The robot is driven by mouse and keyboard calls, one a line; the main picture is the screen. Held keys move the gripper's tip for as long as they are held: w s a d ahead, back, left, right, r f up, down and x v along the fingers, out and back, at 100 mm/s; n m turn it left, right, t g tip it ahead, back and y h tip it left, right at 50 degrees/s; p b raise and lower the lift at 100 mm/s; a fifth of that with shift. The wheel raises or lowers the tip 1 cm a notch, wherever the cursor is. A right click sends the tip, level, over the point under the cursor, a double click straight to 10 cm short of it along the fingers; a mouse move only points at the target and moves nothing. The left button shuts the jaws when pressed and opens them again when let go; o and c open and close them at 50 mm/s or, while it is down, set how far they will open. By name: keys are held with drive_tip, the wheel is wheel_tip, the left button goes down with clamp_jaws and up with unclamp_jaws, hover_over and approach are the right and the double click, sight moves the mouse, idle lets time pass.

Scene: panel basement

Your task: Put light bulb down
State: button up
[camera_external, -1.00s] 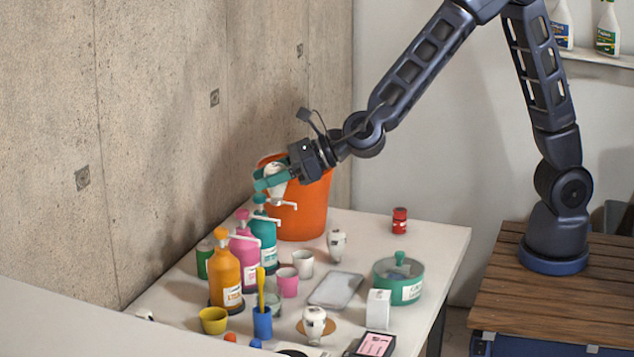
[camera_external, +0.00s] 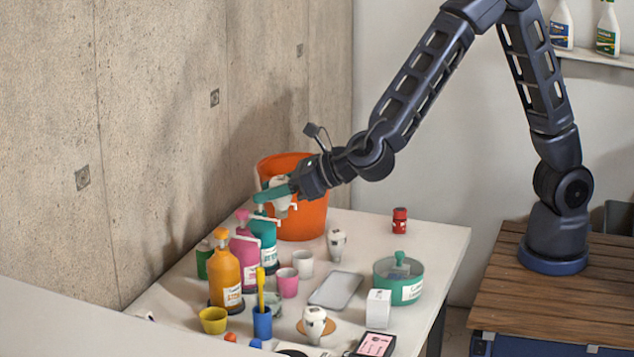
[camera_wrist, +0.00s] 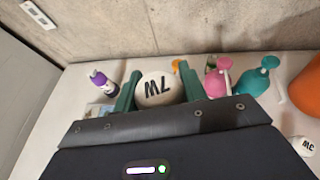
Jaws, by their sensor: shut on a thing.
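My gripper (camera_external: 280,194) is shut on a white light bulb (camera_external: 281,203), held above the table in front of the orange bucket, near the teal pump bottle. In the wrist view the bulb (camera_wrist: 157,88), with dark lettering on its round end, sits between the green fingers of my gripper (camera_wrist: 157,85). Two similar white bulbs stand on the table (camera_external: 455,240): one bulb (camera_external: 336,243) is right of the bucket, and another bulb (camera_external: 314,325) is at the front on a brown round mat (camera_external: 329,327).
An orange bucket (camera_external: 312,222) stands at the back. Teal (camera_external: 265,236), pink (camera_external: 244,251) and orange (camera_external: 225,276) pump bottles line the wall side. Cups, a grey flat tray (camera_external: 337,290) and a green lidded container (camera_external: 399,285) crowd the middle. Bare table shows around the red jar (camera_external: 399,220).

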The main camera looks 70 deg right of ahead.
drive_tip(key=s+d+f+m+g+h, duration=0.5)
drive_tip(key=d+f+m+g+h, duration=0.55)
drive_tip(key=m+h, duration=0.65)
drive_tip(key=s+a+m+g+y, duration=0.1)
drive_tip(key=s+m+g+y, duration=0.35)
drive_tip(key=m+y, duration=0.35)
drive_tip(key=s+a+f+m+g+y, duration=0.1)
drive_tip(key=s+m+g+y, duration=0.3)
drive_tip(key=m, duration=0.6)
drive_tip(key=s+a+m+g+y, duration=0.1)
drive_tip(key=s+m+g+y, duration=0.1)
drive_tip(key=m+g+y, duration=0.55)
drive_tip(key=w+a+r+m+t+y, duration=0.5)
drive_tip(key=w+r+m+t+y, duration=0.3)
drive_tip(key=m+t, duration=0.75)
wheel_tip(320, 180, down, 20)
drive_tip(key=shift+s+d+f, duration=0.1)
drive_tip(key=shift+d+f, duration=0.05)
